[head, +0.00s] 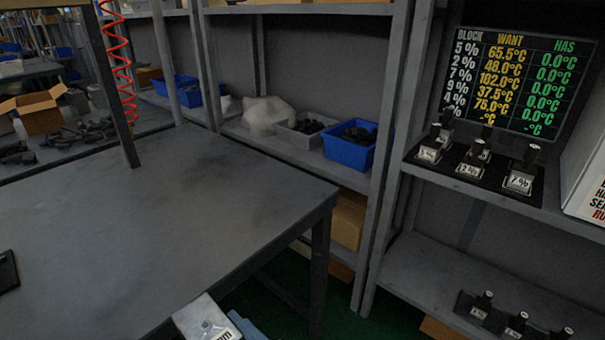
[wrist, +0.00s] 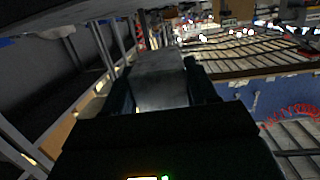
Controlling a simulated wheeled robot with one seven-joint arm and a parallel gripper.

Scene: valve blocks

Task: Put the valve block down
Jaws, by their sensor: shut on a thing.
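In the wrist view my gripper (wrist: 160,95) is shut on a grey block (wrist: 158,78), with its dark fingers on either side. The block is seen close up and dim; I cannot read any label on it. My gripper is not clearly seen in the head view. In the head view several labelled valve blocks with dark knobs, one of them at the right front (head: 520,178), stand on a black mat on the right shelf (head: 560,212). More small blocks (head: 481,303) stand on the shelf below.
A board (head: 525,80) lists WANT and HAS temperatures, all HAS values 0.0°C or blank. A largely bare grey table (head: 150,220) fills the left. Shelves behind hold a blue bin (head: 348,152) and a grey bin (head: 290,136). A pale labelled item (head: 207,318) shows at the bottom edge.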

